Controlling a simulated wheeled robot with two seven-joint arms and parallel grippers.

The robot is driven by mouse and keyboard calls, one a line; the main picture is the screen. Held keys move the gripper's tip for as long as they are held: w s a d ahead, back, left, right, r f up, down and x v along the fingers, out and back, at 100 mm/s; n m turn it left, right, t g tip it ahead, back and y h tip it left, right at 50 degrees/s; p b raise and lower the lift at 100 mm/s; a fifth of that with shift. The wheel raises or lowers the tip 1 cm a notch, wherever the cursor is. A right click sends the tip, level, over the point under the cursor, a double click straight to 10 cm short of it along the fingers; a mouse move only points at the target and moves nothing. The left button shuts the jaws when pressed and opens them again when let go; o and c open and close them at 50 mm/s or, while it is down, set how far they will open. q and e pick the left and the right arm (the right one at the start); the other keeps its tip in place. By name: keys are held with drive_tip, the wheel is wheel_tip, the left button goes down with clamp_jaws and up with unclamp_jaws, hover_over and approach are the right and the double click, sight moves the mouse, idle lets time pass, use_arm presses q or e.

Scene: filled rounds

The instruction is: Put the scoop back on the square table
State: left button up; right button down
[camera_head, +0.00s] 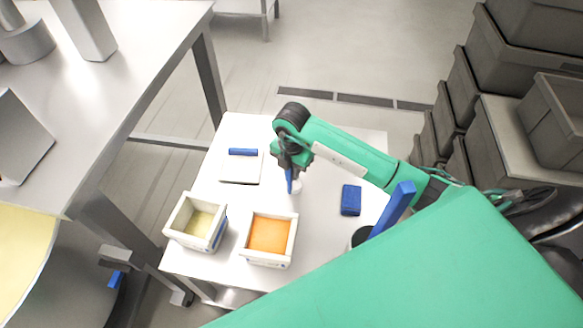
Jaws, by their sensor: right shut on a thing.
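My right gripper (290,170) reaches in from the right above the far middle of the white square table (225,205). It is shut on the blue upright handle of the scoop (289,184). The pale lower part of the scoop shows just below, over the white top. I cannot tell whether it touches the table. The gripper hides the upper part of the handle. My left gripper is not in view.
On the square table stand a bin with yellowish filling (178,213), a bin with orange filling (245,254), a white board with a blue bar (240,168) and a blue block (351,200). A grey table (105,100) stands left; grey crates (470,90) are stacked right.

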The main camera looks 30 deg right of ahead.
drive_tip(key=shift+f, duration=0.2)
drive_tip(key=c, duration=1.3)
unclamp_jaws()
drive_tip(key=shift+r, duration=0.1)
drive_tip(key=shift+r, duration=0.25)
drive_tip(key=shift+r+b, duration=1.2)
drive_tip(key=shift+r, duration=4.7)
